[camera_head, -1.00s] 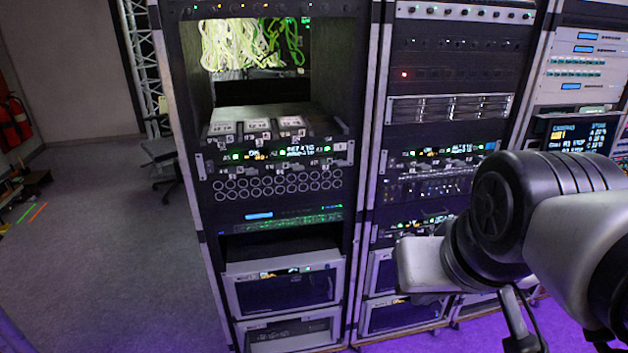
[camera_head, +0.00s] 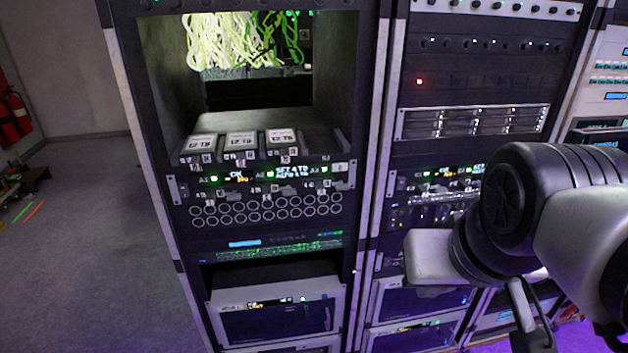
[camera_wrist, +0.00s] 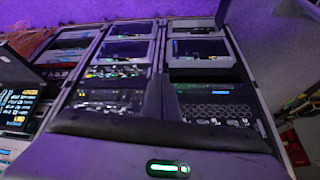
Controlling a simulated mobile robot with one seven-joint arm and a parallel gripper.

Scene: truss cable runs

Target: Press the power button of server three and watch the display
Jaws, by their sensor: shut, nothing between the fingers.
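A server unit (camera_head: 262,181) with small lit displays and green lamps sits in the left rack, below three boxes labelled 12 TB (camera_head: 241,146). A similar lit unit (camera_head: 450,174) is in the middle rack, partly hidden by my arm. The lettering is too small to tell which is server three, and I cannot make out its power button. My gripper (camera_wrist: 157,84) is shut and empty in the wrist view, its dark fingers together in front of the racks. It looks apart from the panels. In the head view I cannot make out its fingertips.
Green cables (camera_head: 240,40) hang in the open bay above the boxes. A patch panel (camera_head: 265,209) and screened units (camera_head: 278,310) lie lower in the left rack. A red extinguisher (camera_head: 15,115) is at the far left wall.

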